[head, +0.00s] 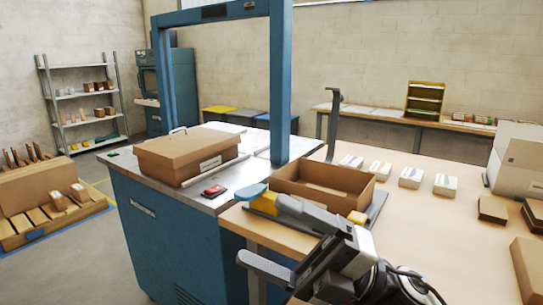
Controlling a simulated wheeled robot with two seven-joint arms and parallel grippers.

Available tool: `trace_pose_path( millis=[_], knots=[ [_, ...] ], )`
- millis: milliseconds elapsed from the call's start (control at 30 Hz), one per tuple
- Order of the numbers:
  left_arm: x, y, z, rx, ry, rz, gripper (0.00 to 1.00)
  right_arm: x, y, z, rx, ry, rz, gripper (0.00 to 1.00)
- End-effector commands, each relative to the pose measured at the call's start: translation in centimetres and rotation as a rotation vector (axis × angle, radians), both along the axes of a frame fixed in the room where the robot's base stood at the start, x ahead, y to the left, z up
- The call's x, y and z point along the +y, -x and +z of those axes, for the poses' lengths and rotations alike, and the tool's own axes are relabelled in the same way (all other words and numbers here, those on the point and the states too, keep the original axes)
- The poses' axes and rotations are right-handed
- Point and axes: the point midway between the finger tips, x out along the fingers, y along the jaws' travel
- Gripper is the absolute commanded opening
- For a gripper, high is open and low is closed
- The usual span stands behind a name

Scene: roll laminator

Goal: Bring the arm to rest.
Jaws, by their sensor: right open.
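My right gripper (262,230) is in the lower middle of the head view, its arm coming in from the bottom right. Its two grey fingers are spread apart, with nothing seen between them. It is over the front edge of the wooden table (455,240), beside the blue machine cabinet (165,235). The upper finger overlaps a yellow and blue object (262,203) in the picture; I cannot tell whether they touch. My left gripper is not in view.
An open cardboard box (322,182) stands just behind the gripper. A closed brown box (190,155) and a red device (214,191) sit on the cabinet under a blue frame (281,85). Small white cartons (411,177) line the table.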

Motion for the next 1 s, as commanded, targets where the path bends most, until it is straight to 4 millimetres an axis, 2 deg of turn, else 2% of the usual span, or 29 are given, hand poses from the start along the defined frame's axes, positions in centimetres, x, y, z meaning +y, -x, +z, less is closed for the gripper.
trace_pose_path(
  millis=[33,67,167,267,300,400,533,600,733,967,1000],
  knots=[
    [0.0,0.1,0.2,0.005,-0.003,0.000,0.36,-1.0,-1.0,-1.0,0.178,-0.105,-0.069,0.84],
    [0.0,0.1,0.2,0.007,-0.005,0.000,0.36,-1.7,-1.8,-1.7,0.279,-0.161,-0.112,0.84],
    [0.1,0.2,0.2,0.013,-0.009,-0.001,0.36,-4.6,-3.8,-6.0,0.633,-0.321,-0.265,0.84],
    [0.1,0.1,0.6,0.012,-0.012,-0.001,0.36,-7.7,-4.2,-12.6,1.002,-0.442,-0.424,0.84],
    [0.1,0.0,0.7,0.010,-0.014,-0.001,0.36,-8.8,-3.7,-15.5,1.144,-0.478,-0.485,0.84],
    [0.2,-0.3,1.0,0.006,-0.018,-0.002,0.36,-10.9,-1.1,-22.1,1.460,-0.537,-0.612,0.84],
    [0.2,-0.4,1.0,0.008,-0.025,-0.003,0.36,-12.4,3.5,-28.5,1.776,-0.575,-0.731,0.84],
    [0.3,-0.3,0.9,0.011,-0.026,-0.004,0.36,-12.8,5.7,-30.6,1.897,-0.582,-0.772,0.84],
    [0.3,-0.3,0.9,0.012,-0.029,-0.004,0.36,-13.1,8.4,-32.8,2.027,-0.586,-0.815,0.84],
    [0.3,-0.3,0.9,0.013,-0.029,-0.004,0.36,-13.1,9.1,-33.4,2.061,-0.585,-0.826,0.84],
    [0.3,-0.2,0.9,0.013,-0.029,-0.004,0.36,-13.1,9.1,-33.4,2.060,-0.584,-0.825,0.82]
  ],
)
